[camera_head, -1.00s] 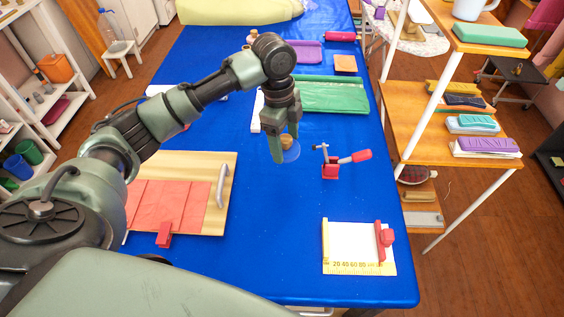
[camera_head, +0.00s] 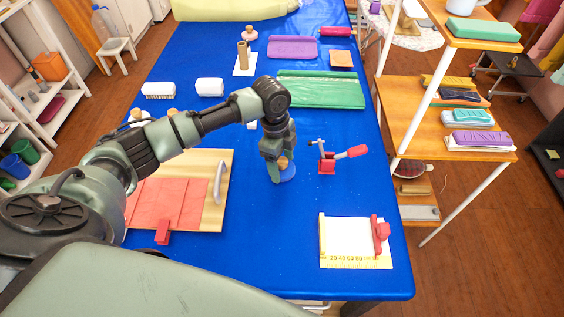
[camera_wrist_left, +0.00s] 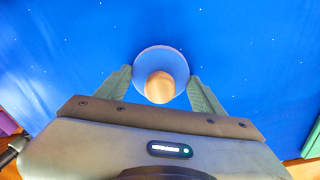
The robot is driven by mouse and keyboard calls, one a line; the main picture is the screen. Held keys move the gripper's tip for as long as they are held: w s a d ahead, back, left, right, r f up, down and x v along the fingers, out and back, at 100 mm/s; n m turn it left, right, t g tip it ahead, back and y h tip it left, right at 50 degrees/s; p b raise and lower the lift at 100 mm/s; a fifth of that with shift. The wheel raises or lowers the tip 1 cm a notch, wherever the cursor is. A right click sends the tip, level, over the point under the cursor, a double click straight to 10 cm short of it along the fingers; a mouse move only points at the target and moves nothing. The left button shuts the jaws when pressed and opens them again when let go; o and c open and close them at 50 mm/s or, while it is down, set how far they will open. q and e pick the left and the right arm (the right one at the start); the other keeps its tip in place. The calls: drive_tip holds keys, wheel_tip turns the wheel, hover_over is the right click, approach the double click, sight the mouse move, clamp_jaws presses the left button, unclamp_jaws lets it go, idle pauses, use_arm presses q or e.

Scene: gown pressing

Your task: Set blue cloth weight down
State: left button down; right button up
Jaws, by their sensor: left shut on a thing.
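The blue cloth weight (camera_head: 289,174) is a pale blue disc with a round wooden knob. My left gripper (camera_head: 279,166) points down over the blue table, its fingers on either side of the knob, and is shut on it. In the left wrist view the weight (camera_wrist_left: 178,62) lies between the fingertips (camera_wrist_left: 160,88), knob facing the camera. The disc is over bare blue cloth, low near the surface; I cannot tell whether it touches. My right gripper is not in view.
A red clamp (camera_head: 327,165) stands just right of the weight. A board with red cloth (camera_head: 222,212) lies to the left, and a white pad with a ruler (camera_head: 348,238) at the front right. A green folded cloth (camera_head: 320,90) lies behind. The cloth in front is clear.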

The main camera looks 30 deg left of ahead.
use_arm(q)
drive_tip(key=shift+c, duration=1.1)
unclamp_jaws()
drive_tip(key=shift+f, duration=0.1)
wheel_tip(320, 180, up, 12)
drive_tip(key=a, duration=0.1)
drive_tip(key=shift+a+b, duration=0.2)
drive_tip(key=shift+b, duration=0.2)
drive_tip(key=shift+s, duration=0.1)
